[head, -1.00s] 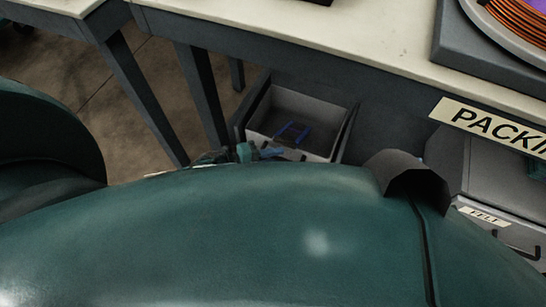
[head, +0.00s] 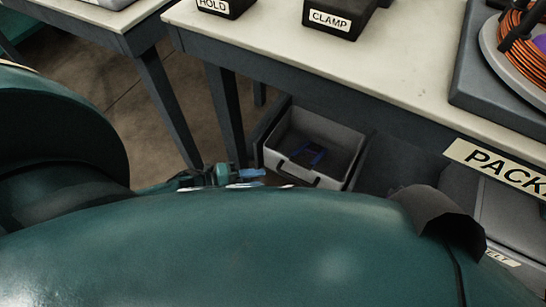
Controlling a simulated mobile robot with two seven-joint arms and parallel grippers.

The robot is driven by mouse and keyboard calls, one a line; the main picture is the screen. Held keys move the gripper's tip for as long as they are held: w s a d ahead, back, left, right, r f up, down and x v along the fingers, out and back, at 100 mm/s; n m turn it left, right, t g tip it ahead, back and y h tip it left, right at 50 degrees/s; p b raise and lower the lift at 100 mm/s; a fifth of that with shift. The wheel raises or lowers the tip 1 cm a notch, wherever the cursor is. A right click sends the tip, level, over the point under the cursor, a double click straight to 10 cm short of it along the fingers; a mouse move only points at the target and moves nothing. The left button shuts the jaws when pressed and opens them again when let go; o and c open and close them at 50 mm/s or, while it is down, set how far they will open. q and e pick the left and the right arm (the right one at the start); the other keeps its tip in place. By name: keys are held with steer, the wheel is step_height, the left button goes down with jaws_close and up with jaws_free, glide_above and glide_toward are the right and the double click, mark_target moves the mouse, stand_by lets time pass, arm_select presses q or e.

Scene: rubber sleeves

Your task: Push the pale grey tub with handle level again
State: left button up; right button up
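The pale grey tub (head: 350,152) sits in a dark bay under the light-topped table. Its open top faces up and a handle (head: 297,172) shows on its near wall. A blue item lies on its dark floor. I cannot tell surely whether the tub is level. My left gripper (head: 245,175), teal with blue fingertips, is just left of the tub's near left corner, with a small gap in the picture. My own teal body hides its lower part, so its opening cannot be judged. My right gripper is not in view.
The table (head: 400,60) overhangs the tub, with a leg (head: 225,110) to its left. Black HOLD (head: 225,8) and CLAMP (head: 335,18) bins and an orange wire spool (head: 520,55) stand on top. A grey bin (head: 510,220) is at right. Bare floor (head: 180,95) lies left.

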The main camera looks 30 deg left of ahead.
arm_select(q)
steer(key=shift+v, duration=1.45)
